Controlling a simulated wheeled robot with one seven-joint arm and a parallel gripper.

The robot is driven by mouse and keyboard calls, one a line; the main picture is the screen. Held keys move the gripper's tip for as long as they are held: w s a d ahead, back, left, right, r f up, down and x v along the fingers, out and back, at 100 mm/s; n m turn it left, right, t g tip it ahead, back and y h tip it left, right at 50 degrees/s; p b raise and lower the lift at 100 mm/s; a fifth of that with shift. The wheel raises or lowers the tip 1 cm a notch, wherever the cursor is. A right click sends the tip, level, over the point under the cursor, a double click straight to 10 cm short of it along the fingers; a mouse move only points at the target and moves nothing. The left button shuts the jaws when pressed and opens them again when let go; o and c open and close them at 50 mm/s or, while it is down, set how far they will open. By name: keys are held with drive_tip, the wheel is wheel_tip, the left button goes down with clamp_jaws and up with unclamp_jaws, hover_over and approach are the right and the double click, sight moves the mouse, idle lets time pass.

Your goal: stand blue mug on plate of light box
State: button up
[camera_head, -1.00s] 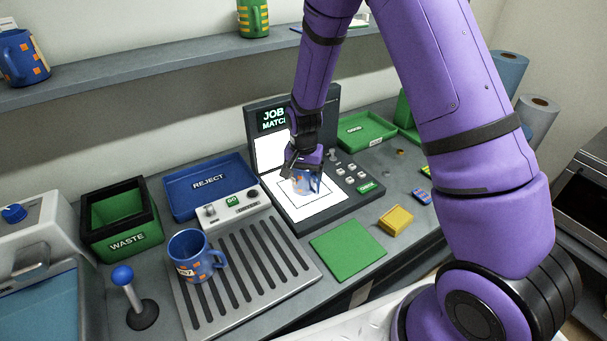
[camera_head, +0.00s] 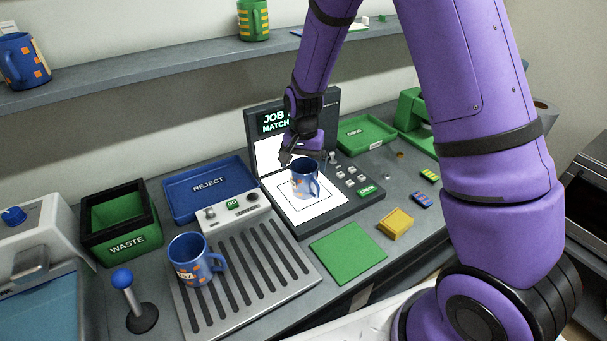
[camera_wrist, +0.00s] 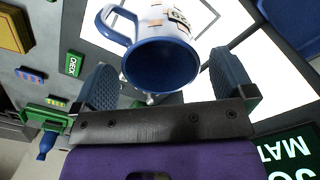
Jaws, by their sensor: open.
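A blue mug with orange marks (camera_head: 304,181) stands upright on the lit white plate (camera_head: 325,207) of the light box. In the wrist view the mug (camera_wrist: 165,62) shows its blue inside, its handle at upper left. My gripper (camera_head: 302,158) is just above and behind the mug in the head view. In the wrist view its two fingers (camera_wrist: 168,85) are spread apart, with the mug's rim beyond them; no finger is seen pressing on it. A second blue mug (camera_head: 190,262) stands on the slotted grey rack (camera_head: 262,290) at the left.
The light box's upright screen (camera_head: 268,124) reads "JOB MATCH". A blue REJECT tray (camera_head: 190,205), a green GOOD tray (camera_head: 366,134) and a WASTE bin (camera_head: 128,243) stand around. A green mat (camera_head: 348,250) and yellow block (camera_head: 396,220) lie in front. A lever (camera_head: 128,290) stands at left.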

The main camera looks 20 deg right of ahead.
drive_tip(key=s+d+r+n+t, duration=0.15)
drive_tip(key=s+r, duration=0.45)
drive_tip(key=r, duration=0.6)
drive_tip(key=s+d+r+n+t, duration=0.1)
drive_tip(key=s+d+r+n, duration=0.15)
drive_tip(key=s+r, duration=0.7)
drive_tip(key=s+d+r+n+t, duration=0.2)
drive_tip(key=s+r, duration=0.7)
drive_tip(key=s, duration=0.5)
drive_tip(key=shift+d+r+n+t, duration=0.35)
drive_tip(key=shift+d+n, duration=0.05)
drive_tip(key=shift+d, duration=0.3)
